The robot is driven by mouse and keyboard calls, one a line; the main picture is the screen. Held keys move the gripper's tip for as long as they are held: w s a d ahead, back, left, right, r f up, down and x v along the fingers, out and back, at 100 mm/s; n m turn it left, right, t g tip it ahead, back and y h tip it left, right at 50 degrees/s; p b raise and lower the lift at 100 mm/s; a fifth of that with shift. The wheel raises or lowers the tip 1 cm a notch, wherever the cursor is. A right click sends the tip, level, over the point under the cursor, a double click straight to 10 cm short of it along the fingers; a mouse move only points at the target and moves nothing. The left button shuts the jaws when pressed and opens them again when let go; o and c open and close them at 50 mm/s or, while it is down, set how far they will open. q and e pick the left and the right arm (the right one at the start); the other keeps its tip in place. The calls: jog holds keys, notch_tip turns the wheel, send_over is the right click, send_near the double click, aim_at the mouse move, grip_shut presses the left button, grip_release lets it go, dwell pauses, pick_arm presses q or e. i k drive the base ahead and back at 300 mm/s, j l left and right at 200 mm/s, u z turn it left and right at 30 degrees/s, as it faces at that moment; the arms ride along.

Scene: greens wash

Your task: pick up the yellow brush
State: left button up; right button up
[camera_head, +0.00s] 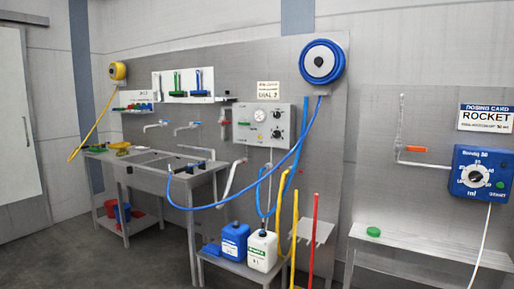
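A small yellow item (119,145) lies on the left end of the steel sink counter (150,172); it is too small to tell whether it is a brush. A yellow pole (294,240) stands upright near the middle; I cannot tell what is at its lower end. A white wall rack (186,98) holds green and blue tools and shows no clear yellow one. Neither of my grippers is in view.
A blue jug (234,241) and a white jug (262,251) stand on a low stand. A red pole (315,240) stands to their right. A blue hose (245,196) hangs across the middle. A steel table (430,247) at right bears a green item (373,232). Floor at front left is clear.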

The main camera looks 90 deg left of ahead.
aim_at(122, 152)
jog(key=u, duration=3.8)
jog(key=z, duration=0.4)
jog(key=i+u, duration=0.25)
jog(key=i, duration=0.5)
jog(key=i+l+u, duration=0.2)
jog(key=i, duration=0.55)
jog(key=i+j+u, duration=0.15)
jog(key=i+u, duration=0.3)
jog(key=i, duration=0.35)
jog(key=i+l+u, duration=0.15)
jog(key=i+u, duration=0.35)
jog(key=i, duration=1.95)
jog(key=i+z, duration=0.15)
jog(key=i, duration=0.65)
jog(key=i+j+z, duration=0.2)
jog(key=i, duration=0.6)
